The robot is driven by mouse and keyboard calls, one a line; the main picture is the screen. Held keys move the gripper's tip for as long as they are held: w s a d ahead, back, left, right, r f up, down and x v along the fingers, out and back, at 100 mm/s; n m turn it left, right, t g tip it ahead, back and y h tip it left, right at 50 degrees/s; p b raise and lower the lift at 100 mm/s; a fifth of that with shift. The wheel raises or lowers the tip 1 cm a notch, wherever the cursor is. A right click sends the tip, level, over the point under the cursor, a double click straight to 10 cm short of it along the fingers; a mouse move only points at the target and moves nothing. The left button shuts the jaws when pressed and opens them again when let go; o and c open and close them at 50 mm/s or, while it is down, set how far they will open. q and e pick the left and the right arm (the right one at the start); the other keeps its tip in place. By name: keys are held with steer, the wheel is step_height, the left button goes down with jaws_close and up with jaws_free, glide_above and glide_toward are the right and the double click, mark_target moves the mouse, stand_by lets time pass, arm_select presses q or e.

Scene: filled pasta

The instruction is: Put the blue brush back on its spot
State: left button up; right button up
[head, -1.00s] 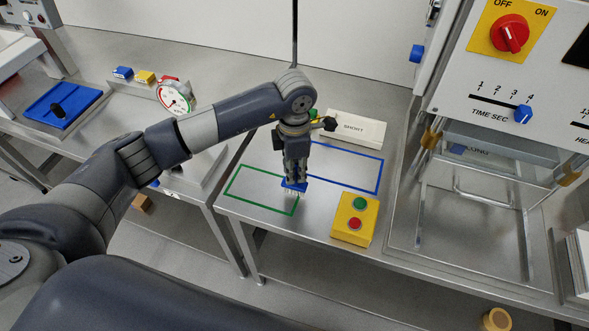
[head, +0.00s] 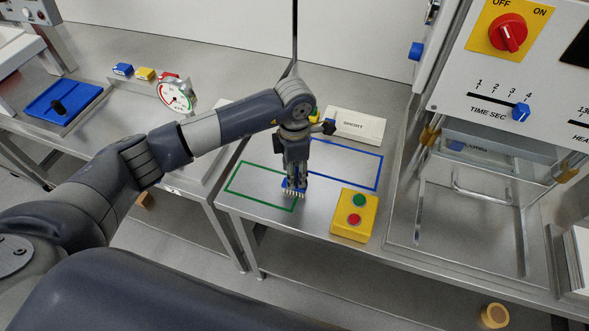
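My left gripper (head: 295,180) points down over the steel table. It is shut on the blue brush (head: 292,188), whose pale bristles face down. The brush is at the right side of the green outline (head: 240,198), beside the lower left part of the blue outline (head: 378,172). I cannot tell whether the bristles touch the table. The gripper hides part of the brush's blue body. The blue outline looks empty inside where I can see it. My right gripper is not in view.
A yellow box with green and red buttons (head: 353,216) stands right of the brush. A white block marked SHORT (head: 356,126) lies behind the blue outline. A machine with a red knob (head: 508,34) fills the right side. A dial gauge (head: 174,95) stands at left.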

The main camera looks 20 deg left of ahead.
arm_select(q)
steer(key=shift+r, duration=0.35)
step_height(320, 180, up, 12)
steer(key=b, duration=0.4)
steer(key=shift+f+b, duration=0.2)
steer(key=shift+b, duration=0.1)
stand_by(1.8)
